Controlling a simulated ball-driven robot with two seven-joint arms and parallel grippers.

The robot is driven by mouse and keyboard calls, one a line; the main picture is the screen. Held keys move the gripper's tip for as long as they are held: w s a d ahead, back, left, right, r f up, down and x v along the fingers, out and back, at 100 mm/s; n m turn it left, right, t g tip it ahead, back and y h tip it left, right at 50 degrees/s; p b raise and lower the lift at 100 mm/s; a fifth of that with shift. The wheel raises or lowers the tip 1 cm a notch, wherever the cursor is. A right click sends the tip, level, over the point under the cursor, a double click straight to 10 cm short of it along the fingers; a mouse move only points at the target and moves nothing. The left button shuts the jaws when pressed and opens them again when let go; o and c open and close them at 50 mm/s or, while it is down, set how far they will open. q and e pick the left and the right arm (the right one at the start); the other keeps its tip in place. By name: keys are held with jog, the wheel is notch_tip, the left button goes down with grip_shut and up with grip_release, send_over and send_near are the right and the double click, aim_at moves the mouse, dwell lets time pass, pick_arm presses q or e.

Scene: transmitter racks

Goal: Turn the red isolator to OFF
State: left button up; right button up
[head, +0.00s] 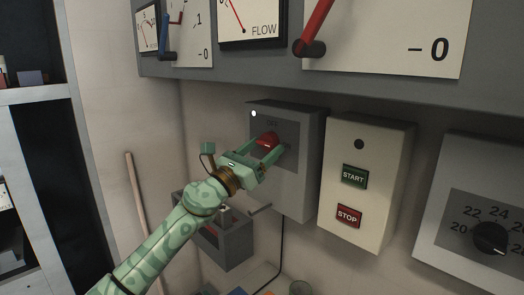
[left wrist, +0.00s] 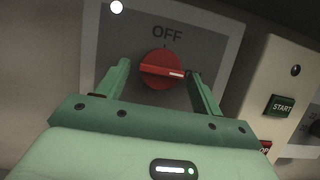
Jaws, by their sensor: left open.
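The red isolator (head: 268,139) is a round red knob with a bar handle on a grey wall box (head: 306,160). In the left wrist view the isolator (left wrist: 161,70) sits below the word OFF (left wrist: 167,33). Its bar lies nearly level, with a pale mark at its right end, and does not point up at OFF. My left gripper (head: 273,151) is at the box front. In the left wrist view its open fingers (left wrist: 157,82) stand on either side of the knob; I cannot tell whether they touch it. My right gripper is not in view.
A cream box with START (head: 354,176) and STOP (head: 348,216) buttons stands close on the right. Further right is a dial box (head: 490,238). A grey ledge with gauges and a red lever (head: 316,27) overhangs above. A small grey box (head: 228,240) sits below my arm.

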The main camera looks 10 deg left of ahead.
pick_arm(q)
jog(key=c, duration=1)
jog(key=shift+r, duration=0.1)
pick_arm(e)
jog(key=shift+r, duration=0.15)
